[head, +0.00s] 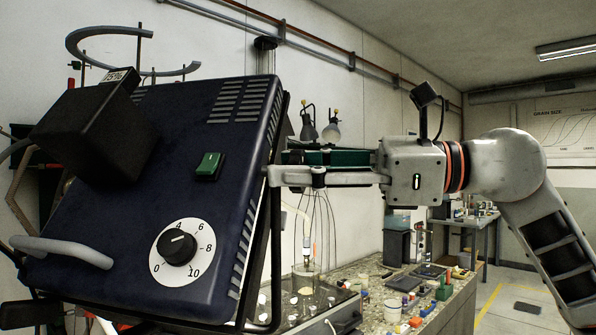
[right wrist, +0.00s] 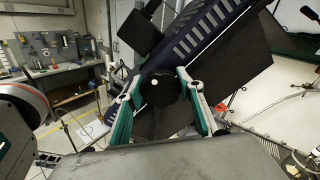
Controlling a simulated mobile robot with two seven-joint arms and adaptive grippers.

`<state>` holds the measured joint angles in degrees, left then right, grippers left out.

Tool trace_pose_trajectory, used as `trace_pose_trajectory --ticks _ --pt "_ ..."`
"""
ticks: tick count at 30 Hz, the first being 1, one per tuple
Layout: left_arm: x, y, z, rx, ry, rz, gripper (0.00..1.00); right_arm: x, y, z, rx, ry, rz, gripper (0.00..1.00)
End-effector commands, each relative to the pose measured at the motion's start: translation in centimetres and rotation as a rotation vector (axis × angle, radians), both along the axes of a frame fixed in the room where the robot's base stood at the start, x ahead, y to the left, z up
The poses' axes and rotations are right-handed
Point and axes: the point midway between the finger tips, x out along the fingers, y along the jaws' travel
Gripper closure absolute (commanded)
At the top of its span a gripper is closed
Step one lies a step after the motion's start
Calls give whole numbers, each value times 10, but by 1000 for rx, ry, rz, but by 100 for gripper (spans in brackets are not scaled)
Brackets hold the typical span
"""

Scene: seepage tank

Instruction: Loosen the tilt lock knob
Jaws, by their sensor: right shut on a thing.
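The tilt lock knob (right wrist: 168,92) looks like a dark round knob with a pale dot, beside the tilted blue box in the right wrist view. My right gripper (right wrist: 160,88) has its green-padded fingers on either side of this knob and is shut on it. In the head view my right gripper (head: 282,166) reaches in from the right to the right edge of the blue control box (head: 120,215). The knob is hidden there behind the fingers and the box edge. My left gripper is not in view.
The box face carries a 0–10 dial (head: 178,246) and a green switch (head: 208,166). A black block (head: 95,135) juts from its upper left. A stone-topped bench (head: 385,290) with small jars and glassware lies below and behind my right gripper.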

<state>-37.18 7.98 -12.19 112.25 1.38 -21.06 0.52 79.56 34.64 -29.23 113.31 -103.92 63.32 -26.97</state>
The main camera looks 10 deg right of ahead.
Motion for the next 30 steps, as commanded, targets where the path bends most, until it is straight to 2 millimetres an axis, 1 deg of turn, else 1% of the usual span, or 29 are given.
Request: trace_pose_trajectory --ticks 6,17,18,19,20,30 --pt "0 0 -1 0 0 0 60 0 0 0 -11 -34 0 84" --pt "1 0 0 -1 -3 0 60 0 0 0 -12 -37 0 84" --pt "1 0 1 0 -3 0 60 0 0 0 -12 -37 0 55" --pt "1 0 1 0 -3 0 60 0 0 0 -12 -37 0 47" --pt "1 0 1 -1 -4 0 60 0 0 0 -12 -37 0 45" --pt "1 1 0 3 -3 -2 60 0 -1 0 -12 -36 -1 45"
